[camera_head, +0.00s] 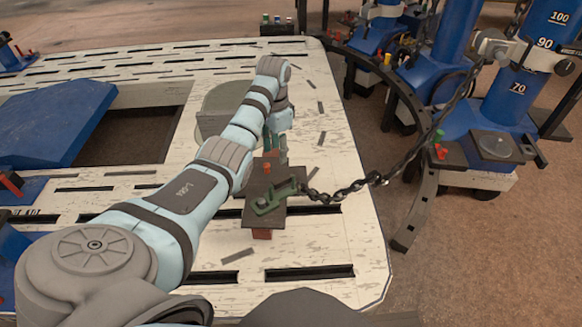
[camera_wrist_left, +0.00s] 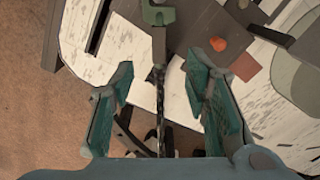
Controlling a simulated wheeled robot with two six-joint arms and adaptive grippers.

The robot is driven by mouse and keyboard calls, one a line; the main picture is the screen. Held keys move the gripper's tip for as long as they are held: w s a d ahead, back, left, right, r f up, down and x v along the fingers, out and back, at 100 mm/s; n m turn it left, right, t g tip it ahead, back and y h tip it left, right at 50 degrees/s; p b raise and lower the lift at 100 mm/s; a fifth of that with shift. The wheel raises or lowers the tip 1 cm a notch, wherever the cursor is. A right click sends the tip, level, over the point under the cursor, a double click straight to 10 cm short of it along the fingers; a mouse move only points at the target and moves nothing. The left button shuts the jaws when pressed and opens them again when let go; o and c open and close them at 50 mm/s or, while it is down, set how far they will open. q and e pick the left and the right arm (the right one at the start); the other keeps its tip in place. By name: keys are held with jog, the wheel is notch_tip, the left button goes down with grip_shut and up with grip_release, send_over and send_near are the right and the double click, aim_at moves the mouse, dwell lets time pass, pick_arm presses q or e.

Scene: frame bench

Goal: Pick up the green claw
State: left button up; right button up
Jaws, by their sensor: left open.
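The green claw (camera_head: 272,198) lies on a small dark plate (camera_head: 257,218) on a stand at the bench's right part. A dark chain (camera_head: 345,190) runs from its right end. In the left wrist view the claw (camera_wrist_left: 158,14) shows at the top edge, partly cut off, with its grey shank and the chain (camera_wrist_left: 160,105) running down between the fingers. My left gripper (camera_head: 273,152) is open, pointing down just behind the claw, apart from it in the head view. Its teal fingers also show in the wrist view (camera_wrist_left: 159,68), one on each side of the chain. My right gripper is not in view.
A red knob (camera_head: 267,168) stands on the dark plate behind the claw; it also shows in the wrist view (camera_wrist_left: 218,44). The chain hangs across to a blue tower (camera_head: 508,95) at right. A grey round block (camera_head: 210,112) is partly behind my arm. The slotted white bench (camera_head: 340,245) is clear in front.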

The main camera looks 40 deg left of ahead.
pick_arm(q)
notch_tip(320, 180, down, 3)
jog(key=shift+a+b, duration=0.15)
jog(key=shift+b, duration=0.5)
jog(key=b, duration=0.2)
send_over(275, 182)
jog(key=f, duration=0.4)
jog(key=shift+s+d+f, duration=0.15)
jog(key=shift+d+f, duration=0.05)
jog(key=shift+f, duration=0.1)
jog(key=f+b, duration=0.1)
jog(key=f, duration=0.2)
jog(key=f+b, duration=0.1)
jog(key=f, duration=0.2)
jog(key=shift+w+a+b, duration=0.15)
jog(key=shift+w+b, duration=0.05)
jog(key=shift+b, duration=0.15)
jog(key=shift+s+f, duration=0.1)
jog(key=shift+f, duration=0.05)
jog(key=shift+r, duration=0.2)
jog(key=shift+c, duration=0.5)
jog(key=c, duration=0.3)
grip_shut()
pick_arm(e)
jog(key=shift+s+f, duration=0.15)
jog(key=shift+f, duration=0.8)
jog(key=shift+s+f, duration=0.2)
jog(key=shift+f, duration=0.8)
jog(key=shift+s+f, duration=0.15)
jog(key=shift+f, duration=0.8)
